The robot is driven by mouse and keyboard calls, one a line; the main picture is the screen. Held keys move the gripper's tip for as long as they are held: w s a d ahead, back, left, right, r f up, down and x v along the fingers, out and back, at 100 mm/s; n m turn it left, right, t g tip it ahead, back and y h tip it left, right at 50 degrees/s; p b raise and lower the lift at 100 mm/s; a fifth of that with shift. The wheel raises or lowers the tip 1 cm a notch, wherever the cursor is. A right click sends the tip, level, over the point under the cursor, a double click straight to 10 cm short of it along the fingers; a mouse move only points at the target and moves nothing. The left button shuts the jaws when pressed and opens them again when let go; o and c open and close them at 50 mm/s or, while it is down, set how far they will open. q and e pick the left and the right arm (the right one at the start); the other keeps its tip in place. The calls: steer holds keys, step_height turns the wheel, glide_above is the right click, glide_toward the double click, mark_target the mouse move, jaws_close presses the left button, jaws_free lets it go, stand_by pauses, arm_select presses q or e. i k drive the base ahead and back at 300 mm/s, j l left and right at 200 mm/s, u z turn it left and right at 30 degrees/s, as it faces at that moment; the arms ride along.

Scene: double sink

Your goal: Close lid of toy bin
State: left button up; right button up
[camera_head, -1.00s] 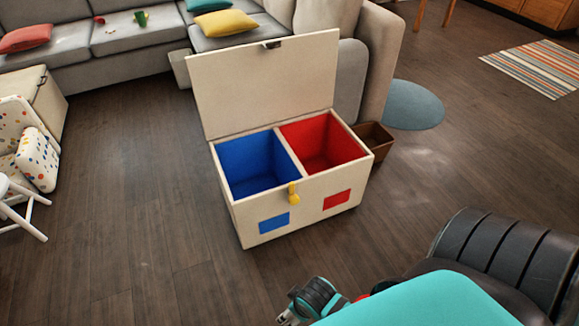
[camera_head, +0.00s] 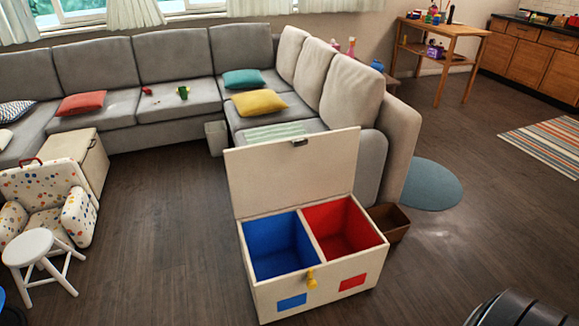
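The toy bin (camera_head: 330,281) is a cream box standing on the dark wood floor, right of centre in the head view. Its lid (camera_head: 295,174) stands open, upright along the back edge. Inside are a blue compartment (camera_head: 279,247) on the left and a red compartment (camera_head: 344,229) on the right; both look empty. A yellow latch (camera_head: 311,279) hangs on the front wall, and a dark catch shows at the lid's top edge. Neither of my grippers is in view; only a dark part of my own body shows at the bottom right.
A grey sectional sofa (camera_head: 147,68) runs behind the bin, its right part close behind the lid. A brown box (camera_head: 388,223) sits right of the bin. A white stool (camera_head: 41,262) and a spotted armchair (camera_head: 47,199) stand at left. Floor left of the bin is clear.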

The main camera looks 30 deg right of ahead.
mark_target(263, 177)
steer(key=i+j+u, duration=0.2)
steer(key=i, duration=0.2)
steer(key=i+j+u, duration=0.2)
steer(key=i, duration=0.25)
steer(key=i+j+u, duration=0.2)
steer(key=i, duration=0.25)
